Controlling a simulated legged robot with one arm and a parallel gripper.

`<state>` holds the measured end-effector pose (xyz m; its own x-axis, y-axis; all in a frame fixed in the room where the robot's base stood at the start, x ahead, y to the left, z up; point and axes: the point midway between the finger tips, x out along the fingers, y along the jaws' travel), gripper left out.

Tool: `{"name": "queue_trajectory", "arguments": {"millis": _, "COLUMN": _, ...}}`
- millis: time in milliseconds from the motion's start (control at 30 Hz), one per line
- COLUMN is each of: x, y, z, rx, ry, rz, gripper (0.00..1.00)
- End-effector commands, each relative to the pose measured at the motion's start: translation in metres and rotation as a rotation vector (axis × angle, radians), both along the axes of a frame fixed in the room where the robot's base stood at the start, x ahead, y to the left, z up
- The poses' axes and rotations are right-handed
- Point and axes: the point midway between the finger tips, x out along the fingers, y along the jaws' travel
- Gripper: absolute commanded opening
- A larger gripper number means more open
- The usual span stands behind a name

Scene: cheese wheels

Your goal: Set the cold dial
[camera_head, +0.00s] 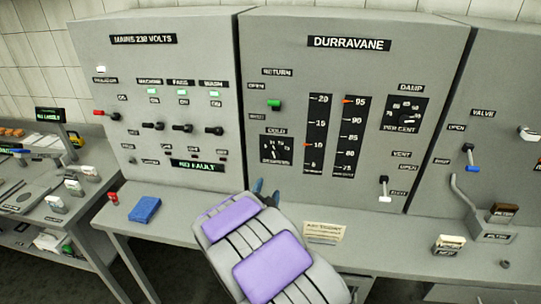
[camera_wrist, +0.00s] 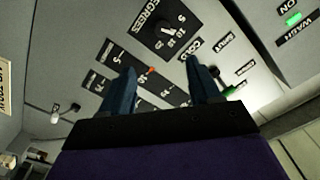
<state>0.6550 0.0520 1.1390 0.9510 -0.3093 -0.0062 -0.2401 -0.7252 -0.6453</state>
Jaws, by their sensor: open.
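The cold dial (camera_head: 276,149) is a small black square with white numbers, under the COLD label on the grey DURRAVANE panel. It also shows at the top of the wrist view (camera_wrist: 172,30), turned on its side, with a dark round knob. My gripper (camera_head: 267,192) is below the dial in the head view, its dark blue fingers apart and pointing toward the panel. In the wrist view the two fingers (camera_wrist: 160,75) are spread with nothing held between them. The dial lies beyond the fingertips, apart from them. Its exact pointer setting is too small to read.
A green-handled RETURN lever (camera_head: 274,105) sits above the dial. Two vertical scales (camera_head: 319,135) with red markers stand to its right, then a DAMP dial (camera_head: 407,112). The MAINS panel (camera_head: 165,70) is at left. A blue block (camera_head: 145,210) lies on the bench.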

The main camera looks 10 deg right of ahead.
Motion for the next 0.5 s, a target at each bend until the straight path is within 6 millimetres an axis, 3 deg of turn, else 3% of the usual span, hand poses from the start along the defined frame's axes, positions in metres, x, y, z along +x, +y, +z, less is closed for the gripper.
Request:
{"name": "queue_trajectory", "arguments": {"millis": 167, "x": 0.011, "y": -0.003, "z": 0.001, "rx": -0.002, "ry": -0.011, "rz": -0.003, "gripper": 0.62}}
{"name": "queue_trajectory", "arguments": {"millis": 500, "x": 0.064, "y": -0.026, "z": -0.002, "rx": 0.004, "ry": -0.004, "rz": -0.003, "gripper": 0.62}}
